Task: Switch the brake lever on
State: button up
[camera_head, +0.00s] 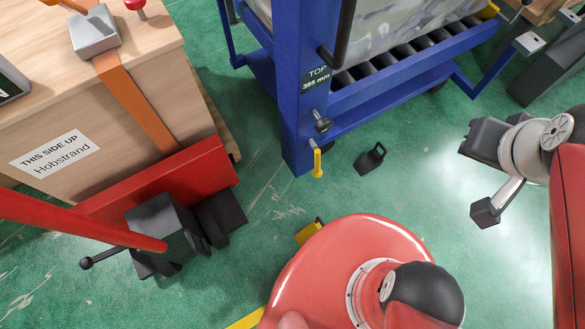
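A blue roller cart (296,110) stands at the upper middle. A short yellow lever (317,163) hangs down by the foot of its near post; it looks like the brake lever, but no label confirms this. A dark knob (323,123) sticks out just above it. My arm's end, with what appears to be my gripper (484,178), is at the right, well away from the lever, with floor between them. Nothing of mine touches the lever.
A wooden crate (160,60) with an orange strap stands upper left. Red lifting equipment (205,170) with a red handle bar lies before it. A black chock-like object (369,158) rests on the floor right of the lever.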

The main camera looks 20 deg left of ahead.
aim_at(317, 173)
jog(key=u, duration=1.25)
jog(key=l, duration=0.5)
jog(key=u, duration=0.05)
